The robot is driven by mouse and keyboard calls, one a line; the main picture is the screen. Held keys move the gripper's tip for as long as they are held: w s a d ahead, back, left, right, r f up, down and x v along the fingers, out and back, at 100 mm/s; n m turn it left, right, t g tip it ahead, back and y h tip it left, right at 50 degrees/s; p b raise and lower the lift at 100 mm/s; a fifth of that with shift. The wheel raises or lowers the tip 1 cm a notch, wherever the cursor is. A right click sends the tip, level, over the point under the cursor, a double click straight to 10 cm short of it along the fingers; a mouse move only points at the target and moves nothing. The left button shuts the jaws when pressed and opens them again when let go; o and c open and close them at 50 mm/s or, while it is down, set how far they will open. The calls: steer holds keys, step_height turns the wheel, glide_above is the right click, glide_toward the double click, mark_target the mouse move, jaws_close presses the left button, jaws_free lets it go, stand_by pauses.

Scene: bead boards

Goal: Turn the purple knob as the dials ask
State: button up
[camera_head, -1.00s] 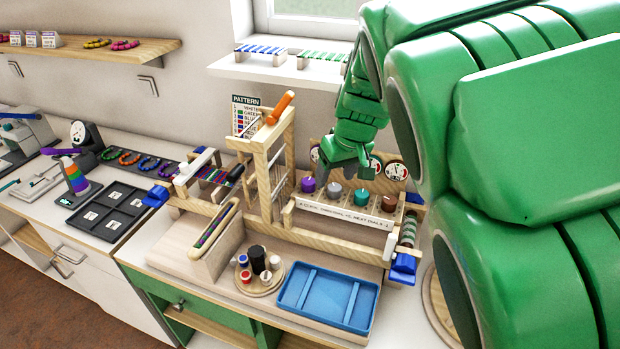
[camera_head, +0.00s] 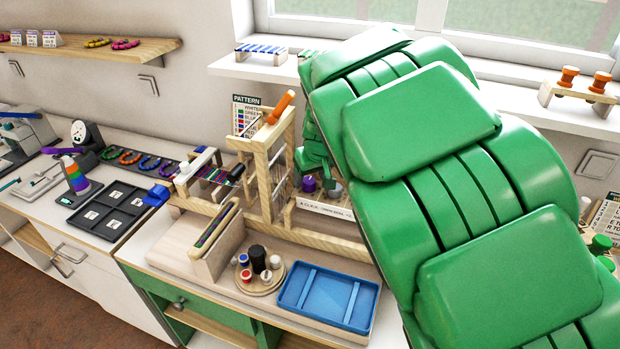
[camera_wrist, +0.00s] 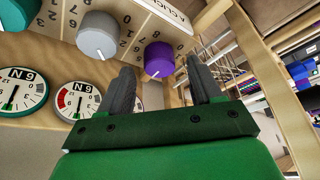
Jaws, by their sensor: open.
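The purple knob (camera_wrist: 159,59) shows in the wrist view on a panel with printed numbers, a pale pointer mark on its face. In the head view the purple knob (camera_head: 309,184) is partly visible under my wrist. My gripper (camera_wrist: 163,80) is open and empty; its two dark fingers point toward the purple knob, one to each side of it in the picture. I cannot tell whether they touch it.
A grey knob (camera_wrist: 98,36) and a teal knob (camera_wrist: 14,19) sit left of the purple one. A wooden frame with an orange handle (camera_head: 281,107) stands left of my wrist. A blue tray (camera_head: 328,299) and a round pot stand (camera_head: 262,288) are in front.

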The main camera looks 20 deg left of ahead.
steer(key=shift+x, duration=0.8)
steer(key=c, duration=1)
steer(key=shift+c, duration=0.2)
steer(key=shift+m, duration=0.3)
steer(key=m+h, duration=0.1)
steer(key=m, duration=0.2)
steer(key=shift+m+t+h, duration=0.3)
steer(key=shift+m+t, duration=0.1)
steer(key=shift+a+m+h, duration=0.1)
steer(key=shift+m+h, duration=0.3)
steer(key=shift+m, duration=0.7)
